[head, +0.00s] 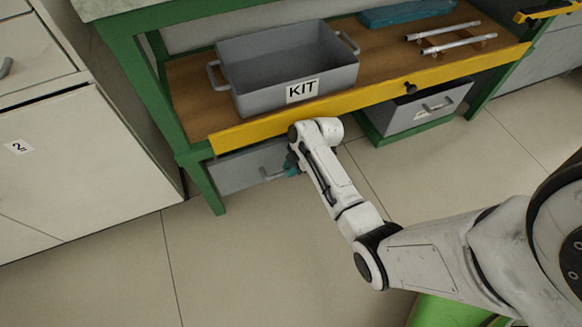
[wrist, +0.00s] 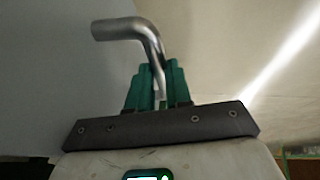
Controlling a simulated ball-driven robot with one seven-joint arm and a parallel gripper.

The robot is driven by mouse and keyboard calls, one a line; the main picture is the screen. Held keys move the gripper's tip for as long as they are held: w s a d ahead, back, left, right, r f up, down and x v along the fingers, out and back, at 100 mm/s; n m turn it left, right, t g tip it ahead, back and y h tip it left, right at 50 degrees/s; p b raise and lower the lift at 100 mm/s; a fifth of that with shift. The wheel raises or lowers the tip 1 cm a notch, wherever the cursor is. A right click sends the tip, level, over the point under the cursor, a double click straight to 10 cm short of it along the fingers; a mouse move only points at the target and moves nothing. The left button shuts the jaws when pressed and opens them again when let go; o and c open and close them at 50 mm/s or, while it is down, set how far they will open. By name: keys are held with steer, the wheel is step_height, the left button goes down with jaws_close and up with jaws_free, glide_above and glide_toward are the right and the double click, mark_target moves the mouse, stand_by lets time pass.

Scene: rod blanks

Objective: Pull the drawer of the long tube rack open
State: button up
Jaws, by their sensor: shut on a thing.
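A grey drawer (head: 232,172) is under the left part of the green workbench, with a metal handle (head: 270,174) on its front. My gripper (head: 291,164) is at the right end of this handle, its teal fingers partly hidden by my wrist. In the wrist view the bent metal bar of the handle (wrist: 132,29) runs down between the teal fingers of my gripper (wrist: 158,88), which are shut on it. The grey drawer front (wrist: 45,70) fills the left of that view. I cannot tell how far the drawer is out.
A second grey drawer (head: 412,112) with a handle is under the bench on the right. On the bench are a grey KIT bin (head: 262,98), metal rods (head: 455,46) and a blue-green object (head: 408,13). White cabinets (head: 80,165) stand left. The floor (head: 240,250) in front is clear.

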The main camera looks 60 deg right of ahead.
jaws_close()
steer(key=s+a+p, duration=0.6)
steer(key=s, duration=0.3)
steer(key=s+a+p, duration=0.5)
steer(key=s+a, duration=0.1)
steer(key=s, duration=0.4)
steer(key=shift+a+p, duration=0.35)
steer(key=shift+p, duration=0.05)
steer(key=o, duration=0.6)
jaws_free()
steer(key=shift+w, duration=0.1)
steer(key=shift+o, duration=0.2)
